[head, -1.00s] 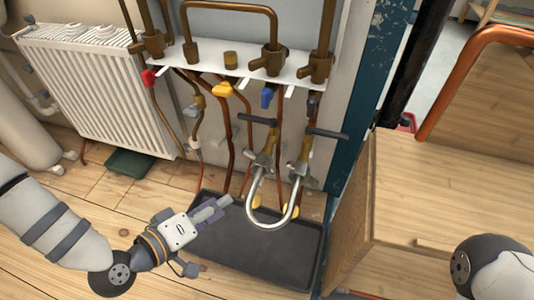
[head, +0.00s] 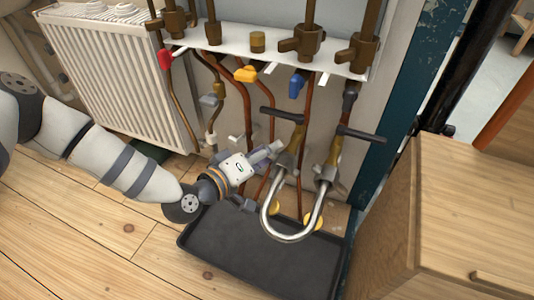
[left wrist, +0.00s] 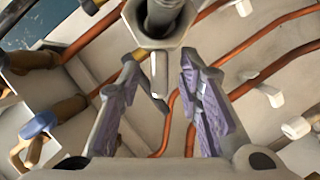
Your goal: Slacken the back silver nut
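A U-shaped silver pipe (head: 270,222) hangs below two brass valves with dark lever handles. A silver nut (head: 286,160) joins its left leg to the left, farther-back valve. The right leg has another silver nut (head: 325,173). My left gripper (head: 272,150) is close beside the left nut. In the left wrist view a hexagonal silver nut (left wrist: 138,33) is at the top, just beyond the fingertips. Contact with the nut cannot be made out. My right gripper is out of view.
A black tray (head: 250,255) lies on the wooden floor under the pipe. Copper pipes with a yellow handle (head: 245,75) and a blue handle (head: 296,85) run behind the gripper. A white radiator (head: 115,80) stands left, a wooden cabinet (head: 470,210) right.

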